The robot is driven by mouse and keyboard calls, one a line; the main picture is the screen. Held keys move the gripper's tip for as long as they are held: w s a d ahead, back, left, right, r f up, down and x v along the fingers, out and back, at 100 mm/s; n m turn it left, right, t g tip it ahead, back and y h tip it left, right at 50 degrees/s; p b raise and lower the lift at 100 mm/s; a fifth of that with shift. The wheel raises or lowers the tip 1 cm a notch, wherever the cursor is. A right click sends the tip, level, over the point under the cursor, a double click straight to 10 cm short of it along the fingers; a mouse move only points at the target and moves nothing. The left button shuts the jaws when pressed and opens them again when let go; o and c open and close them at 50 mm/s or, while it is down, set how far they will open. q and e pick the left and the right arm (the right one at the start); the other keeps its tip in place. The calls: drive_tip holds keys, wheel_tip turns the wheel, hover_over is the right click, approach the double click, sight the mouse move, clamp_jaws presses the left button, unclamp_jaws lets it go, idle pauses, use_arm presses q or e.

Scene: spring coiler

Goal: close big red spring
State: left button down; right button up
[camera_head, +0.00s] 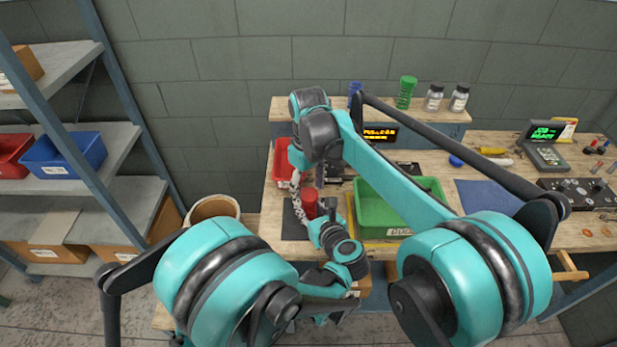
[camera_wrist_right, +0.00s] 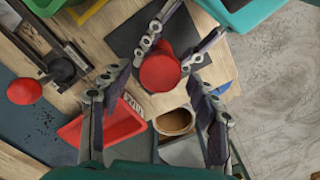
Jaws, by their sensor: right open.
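A red cylinder (camera_head: 309,203), which I take for the big red spring, stands on a dark mat (camera_head: 290,229). Its round red top (camera_wrist_right: 160,73) shows in the right wrist view; no coils can be made out. My right gripper (camera_wrist_right: 155,118) is open and empty, its two fingers apart, with the red top beyond them. In the head view the right gripper (camera_head: 298,193) hangs just left of the cylinder. My left gripper (camera_wrist_right: 172,60) reaches in with a finger on each side of the cylinder; whether both press on it I cannot tell.
A red bin (camera_head: 280,162) stands behind the mat and a green tray (camera_head: 380,212) to its right. A red-knobbed lever (camera_wrist_right: 26,91) shows in the wrist view. A green spring (camera_head: 405,92) and jars stand on the back shelf. A round brown container (camera_head: 213,208) is at left.

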drive_tip(key=shift+f, duration=0.75)
drive_tip(key=c, duration=1.2)
drive_tip(key=o, duration=1.4)
drive_tip(key=shift+c, duration=0.2)
drive_tip(key=shift+r, duration=0.15)
wheel_tip(320, 180, up, 12)
